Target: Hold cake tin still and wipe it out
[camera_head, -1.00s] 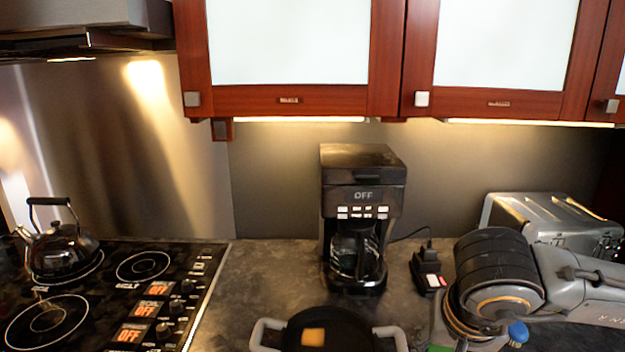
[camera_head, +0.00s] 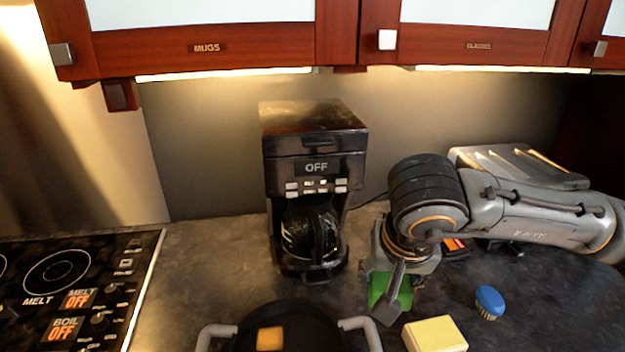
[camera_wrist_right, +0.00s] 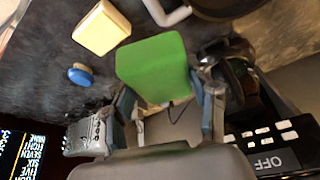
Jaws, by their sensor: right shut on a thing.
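The cake tin looks like a dark round pan (camera_head: 312,330) with two light grey handles, cut off by the bottom edge of the head view. A small orange-yellow piece (camera_head: 270,338) lies in it. My right gripper (camera_head: 392,288) is shut on a green sponge-like block (camera_head: 378,286), to the right of the pan and apart from it. The green block (camera_wrist_right: 155,68) fills the middle of the right wrist view, between the fingers. Part of the dark pan (camera_wrist_right: 228,8) shows at that view's top edge. My left gripper is not in view.
A coffee maker (camera_head: 315,170) stands behind the pan. A pale yellow block (camera_head: 435,334) and a blue brush (camera_head: 489,302) lie on the counter at right. A toaster (camera_head: 515,165) is behind my right arm. A stove (camera_head: 70,285) is at left.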

